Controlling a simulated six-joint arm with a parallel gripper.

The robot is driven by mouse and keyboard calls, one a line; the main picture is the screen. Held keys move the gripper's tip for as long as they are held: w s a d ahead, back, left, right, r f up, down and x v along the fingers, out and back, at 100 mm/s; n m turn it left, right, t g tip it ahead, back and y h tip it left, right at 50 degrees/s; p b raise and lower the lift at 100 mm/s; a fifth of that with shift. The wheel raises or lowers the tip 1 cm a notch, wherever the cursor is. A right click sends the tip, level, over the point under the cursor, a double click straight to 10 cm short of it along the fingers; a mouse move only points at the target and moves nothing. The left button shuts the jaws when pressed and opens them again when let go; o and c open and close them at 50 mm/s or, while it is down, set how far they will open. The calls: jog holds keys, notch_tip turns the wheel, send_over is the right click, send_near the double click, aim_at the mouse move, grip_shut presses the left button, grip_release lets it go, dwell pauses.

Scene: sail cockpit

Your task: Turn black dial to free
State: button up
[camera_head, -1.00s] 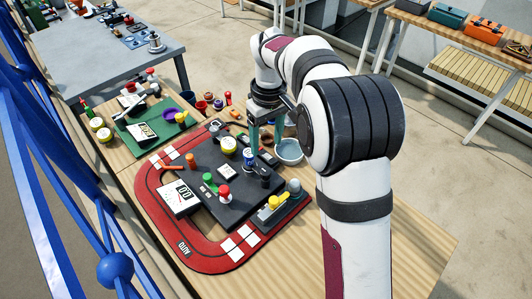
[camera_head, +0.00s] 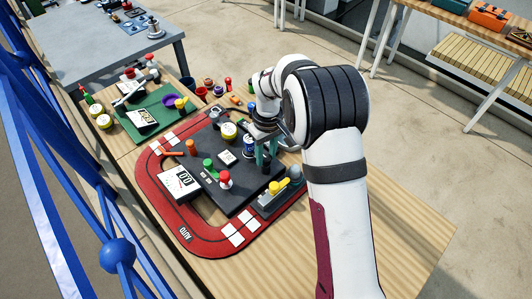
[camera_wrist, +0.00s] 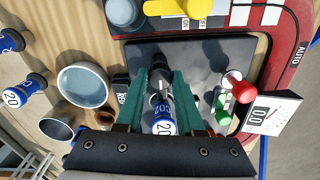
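The black dial (camera_wrist: 159,79) is a small dark knob on the black panel (camera_wrist: 215,55). In the wrist view it shows between the two teal fingers of my gripper (camera_wrist: 167,74), which are apart with a gap. In the head view my gripper (camera_head: 267,160) points down over the panel's right part, with its fingertips at or just above the dark knob (camera_head: 266,169). I cannot tell whether the fingers touch it. The dial's marks and setting are not readable.
Red (camera_head: 225,177) and green (camera_head: 208,163) knobs, a white display box (camera_head: 180,183) and a grey block with a yellow handle (camera_head: 279,188) are near. A grey bowl (camera_wrist: 84,87) lies beside the panel.

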grip_shut()
jog(key=shift+m, duration=0.3)
jog(key=m, duration=0.5)
jog(key=shift+s+m, duration=0.1)
jog(key=shift+m, duration=0.2)
jog(key=m, duration=0.5)
jog(key=shift+m, duration=0.3)
jog(key=o, duration=0.6)
grip_release()
jog(key=shift+o, duration=0.2)
jog(key=shift+r, duration=0.1)
